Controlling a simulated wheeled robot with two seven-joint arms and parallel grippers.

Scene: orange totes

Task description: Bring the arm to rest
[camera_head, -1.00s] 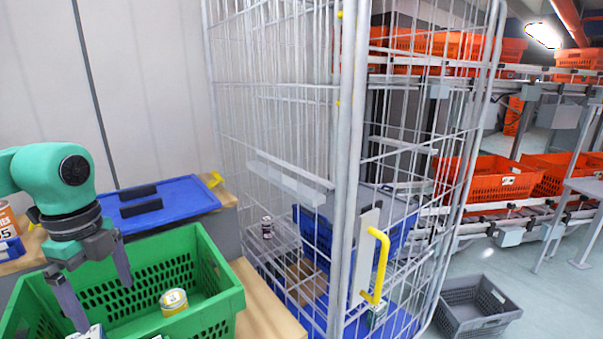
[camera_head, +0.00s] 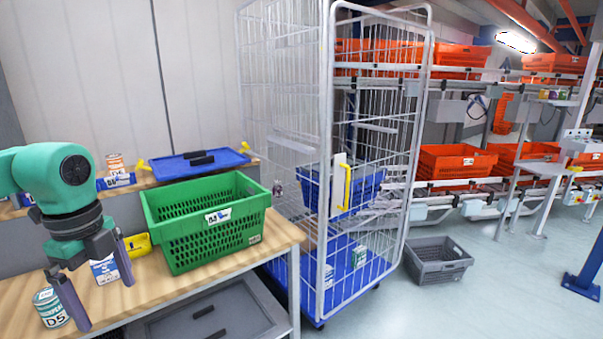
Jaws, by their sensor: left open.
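My left arm comes in from the left with a green wrist. Its gripper (camera_head: 97,292) is open, its two dark fingers wide apart and pointing down over the wooden table (camera_head: 205,270). A white and blue carton (camera_head: 104,270) shows between and behind the fingers; I cannot tell whether a finger touches it. A can marked D5 (camera_head: 50,308) stands beside the nearer finger. My right gripper is not in view.
A green crate (camera_head: 213,222) stands on the table, right of the gripper. A yellow item (camera_head: 138,245) is beside it. A blue lid (camera_head: 200,164) lies behind. A wire cage trolley (camera_head: 328,150) stands to the right, with a grey crate (camera_head: 438,259) on the floor beyond.

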